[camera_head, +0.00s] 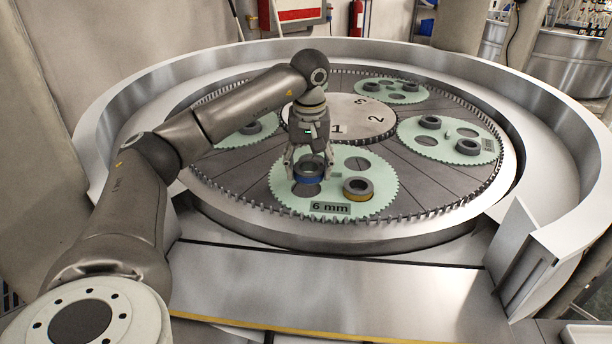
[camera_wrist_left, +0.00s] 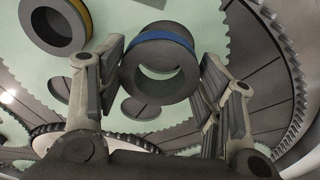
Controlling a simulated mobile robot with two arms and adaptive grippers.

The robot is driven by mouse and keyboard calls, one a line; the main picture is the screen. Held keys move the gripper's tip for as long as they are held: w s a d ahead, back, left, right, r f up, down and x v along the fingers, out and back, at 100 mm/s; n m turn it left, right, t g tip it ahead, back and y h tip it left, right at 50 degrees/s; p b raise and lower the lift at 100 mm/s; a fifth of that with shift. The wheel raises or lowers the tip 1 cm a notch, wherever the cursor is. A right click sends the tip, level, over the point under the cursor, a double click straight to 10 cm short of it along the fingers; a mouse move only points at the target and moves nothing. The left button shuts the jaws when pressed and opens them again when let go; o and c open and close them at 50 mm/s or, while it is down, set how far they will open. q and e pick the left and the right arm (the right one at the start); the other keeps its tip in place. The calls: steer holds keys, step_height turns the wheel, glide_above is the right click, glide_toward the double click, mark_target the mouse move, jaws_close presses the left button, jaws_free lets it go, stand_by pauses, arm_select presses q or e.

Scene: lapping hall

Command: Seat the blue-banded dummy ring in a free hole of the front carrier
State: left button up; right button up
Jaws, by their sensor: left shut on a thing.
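The blue-banded dummy ring (camera_head: 309,178) is a dark grey ring with a blue stripe. My left gripper (camera_head: 309,168) points down over the front carrier and is shut on it. The ring also shows between the two fingers in the left wrist view (camera_wrist_left: 134,75). The front carrier (camera_head: 333,187) is a pale green toothed disc labelled "6 mm". A bare dark hole (camera_head: 357,163) shows at its back right. Another hole (camera_head: 306,191) shows partly below the held ring. The ring appears above the carrier; the exact gap is unclear. My right gripper is not in view.
A yellow-banded ring (camera_head: 358,189) sits on the front carrier's right side, close to the held ring. Other carriers with grey rings lie at the right (camera_head: 415,133) and back. A toothed rim and a raised metal wall (camera_head: 520,110) surround the plate.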

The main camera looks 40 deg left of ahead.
mark_target(306, 190)
arm_select(q)
steer(key=shift+a+f, duration=0.35)
steer(key=f+p, duration=0.2)
steer(key=f, duration=0.1)
steer(key=shift+w+a, duration=0.1)
steer(key=shift+a, duration=0.1)
steer(key=shift+f, duration=0.3)
steer(key=shift+d, duration=0.1)
steer(key=o, duration=1.4)
steer(key=shift+f, duration=0.1)
